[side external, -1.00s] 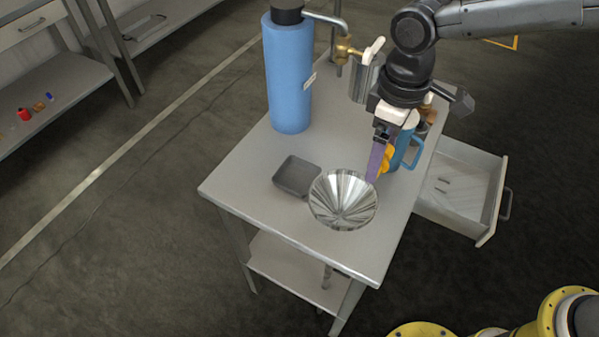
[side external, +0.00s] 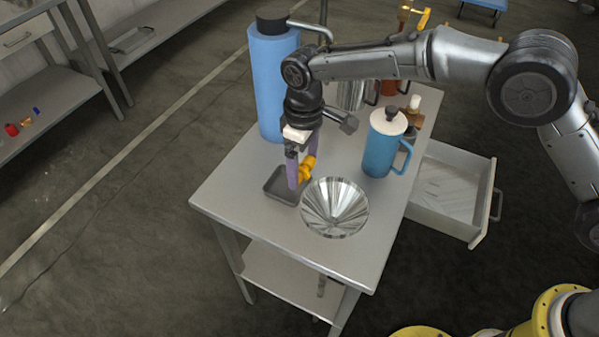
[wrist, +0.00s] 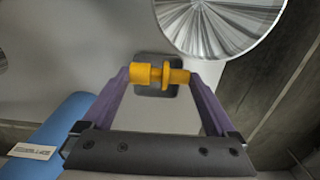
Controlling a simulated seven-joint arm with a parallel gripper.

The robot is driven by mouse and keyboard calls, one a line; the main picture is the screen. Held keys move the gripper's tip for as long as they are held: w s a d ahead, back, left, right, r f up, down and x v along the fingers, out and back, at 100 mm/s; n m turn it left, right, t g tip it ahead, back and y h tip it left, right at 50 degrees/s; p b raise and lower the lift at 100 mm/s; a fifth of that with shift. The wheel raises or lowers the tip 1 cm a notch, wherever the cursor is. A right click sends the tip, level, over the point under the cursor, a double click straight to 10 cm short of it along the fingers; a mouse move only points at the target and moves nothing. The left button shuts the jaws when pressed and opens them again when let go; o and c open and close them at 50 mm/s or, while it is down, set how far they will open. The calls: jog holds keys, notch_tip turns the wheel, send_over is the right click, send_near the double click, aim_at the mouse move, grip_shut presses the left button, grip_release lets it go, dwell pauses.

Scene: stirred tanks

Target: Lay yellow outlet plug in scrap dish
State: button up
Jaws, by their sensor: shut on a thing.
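The yellow outlet plug (side external: 307,168) is held between the purple fingers of my gripper (side external: 298,175), which is shut on it. In the wrist view the plug (wrist: 160,75) lies crosswise between the two fingertips. The scrap dish, a small dark grey square tray (side external: 272,190), stands on the table below the gripper. In the wrist view the dish (wrist: 158,91) shows behind the plug and is partly hidden by it. The plug appears to be above the dish; the exact height is hard to tell.
A shiny metal funnel-like bowl (side external: 334,208) stands just right of the dish. A tall blue cylinder (side external: 272,80) stands behind, and a blue lidded jug (side external: 383,145) is to the right. An open drawer (side external: 450,190) juts out at the table's right side.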

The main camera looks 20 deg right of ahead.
jog(key=shift+w+a+f, duration=0.3)
jog(key=shift+w+f, duration=0.1)
jog(key=shift+f, duration=1.65)
jog(key=shift+f, duration=0.25)
jog(key=shift+f, duration=0.25)
jog(key=o, duration=1)
jog(key=shift+c, duration=0.2)
jog(key=shift+r, duration=0.1)
notch_tip(320, 180, up, 11)
jog(key=shift+r, duration=0.9)
